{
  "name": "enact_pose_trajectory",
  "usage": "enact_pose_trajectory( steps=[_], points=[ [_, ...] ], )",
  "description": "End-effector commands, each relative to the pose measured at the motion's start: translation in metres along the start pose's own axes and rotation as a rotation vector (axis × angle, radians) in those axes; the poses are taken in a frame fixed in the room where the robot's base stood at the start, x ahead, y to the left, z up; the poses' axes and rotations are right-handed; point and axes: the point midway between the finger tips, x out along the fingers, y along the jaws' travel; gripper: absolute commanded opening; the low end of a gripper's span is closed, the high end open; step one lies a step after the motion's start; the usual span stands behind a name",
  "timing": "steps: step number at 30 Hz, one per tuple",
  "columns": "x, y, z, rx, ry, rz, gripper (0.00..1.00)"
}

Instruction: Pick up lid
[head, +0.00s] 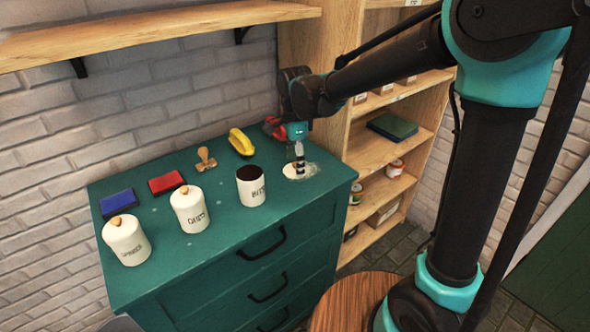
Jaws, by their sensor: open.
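The lid (289,172) is a pale round disc lying on the green cabinet top (225,225), near its right end. My gripper (300,172) points down over the lid, and its fingertips overlap the lid in the picture. The fingers are open; whether they touch the lid or stand around its knob is too small to tell. An uncovered cream canister (252,190) with a dark inside stands just left of the lid. The gripper hides part of the lid.
Two lidded canisters (190,213) (127,244) stand further left. Behind them lie a blue block (118,202), a red block (166,183), a wooden stamp (206,160) and a yellow tool (241,142). A wooden shelf unit (375,150) stands right. A wall shelf (150,35) hangs above.

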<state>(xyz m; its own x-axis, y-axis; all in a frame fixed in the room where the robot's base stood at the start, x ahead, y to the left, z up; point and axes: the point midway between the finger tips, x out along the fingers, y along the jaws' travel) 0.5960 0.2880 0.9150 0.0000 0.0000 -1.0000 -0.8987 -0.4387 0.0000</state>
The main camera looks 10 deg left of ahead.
Motion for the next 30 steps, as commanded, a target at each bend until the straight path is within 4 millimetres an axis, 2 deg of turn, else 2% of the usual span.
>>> enact_pose_trajectory(
  steps=[8,19,30],
  points=[
    [0.0027,-0.0001,0.0001,0.000,0.000,0.000,0.76],
    [0.0025,0.0000,0.0000,0.000,0.000,0.000,0.30],
    [0.0027,0.0001,0.0000,0.000,0.000,0.000,0.27]
  ],
)
